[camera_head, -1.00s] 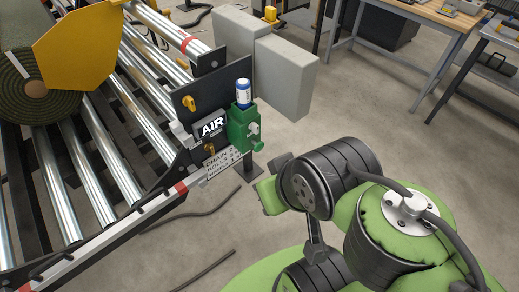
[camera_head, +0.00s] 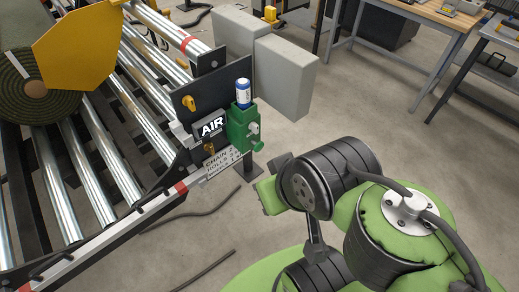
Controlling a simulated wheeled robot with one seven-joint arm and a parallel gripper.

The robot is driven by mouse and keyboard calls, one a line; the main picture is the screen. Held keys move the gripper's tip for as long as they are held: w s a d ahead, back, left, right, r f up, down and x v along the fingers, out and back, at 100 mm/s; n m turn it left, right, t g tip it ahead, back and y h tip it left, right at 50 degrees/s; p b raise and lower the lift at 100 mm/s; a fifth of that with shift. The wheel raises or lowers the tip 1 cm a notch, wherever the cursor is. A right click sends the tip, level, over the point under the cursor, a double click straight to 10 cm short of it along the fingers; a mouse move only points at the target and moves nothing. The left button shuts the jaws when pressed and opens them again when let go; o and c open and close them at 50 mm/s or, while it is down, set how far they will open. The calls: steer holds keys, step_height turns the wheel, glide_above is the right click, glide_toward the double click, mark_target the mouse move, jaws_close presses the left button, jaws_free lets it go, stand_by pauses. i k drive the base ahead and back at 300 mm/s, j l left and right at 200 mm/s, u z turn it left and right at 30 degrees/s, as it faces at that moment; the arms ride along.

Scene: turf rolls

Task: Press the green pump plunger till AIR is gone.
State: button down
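The green pump (camera_head: 238,132) is mounted on a dark plate at the end of the roller rack. A white-and-blue bottle (camera_head: 243,92) stands upright in its top. A green knob (camera_head: 258,146), which looks like the plunger, sticks out low on its right side, below a grey knob (camera_head: 253,128). The AIR sign (camera_head: 212,127) beside the pump shows white letters on a dark face, so AIR is still displayed. My arm is at lower right, apart from the pump in the picture. My gripper's fingers cannot be seen.
The roller rack (camera_head: 95,185) fills the left, with a turf roll (camera_head: 45,100) and a yellow plate (camera_head: 85,45). A grey box (camera_head: 285,78) stands behind the pump. Dark cables (camera_head: 190,215) lie on the floor. Workbenches (camera_head: 420,18) stand at upper right; the floor between is clear.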

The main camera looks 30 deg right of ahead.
mark_target(258, 146)
steer(key=i+j+z, duration=0.4)
steer(key=j, duration=0.2)
steer(key=j+z, duration=0.15)
steer(key=j, duration=0.15)
steer(key=i+j+z, duration=0.2)
steer(key=j, duration=0.2)
steer(key=k+l, duration=0.05)
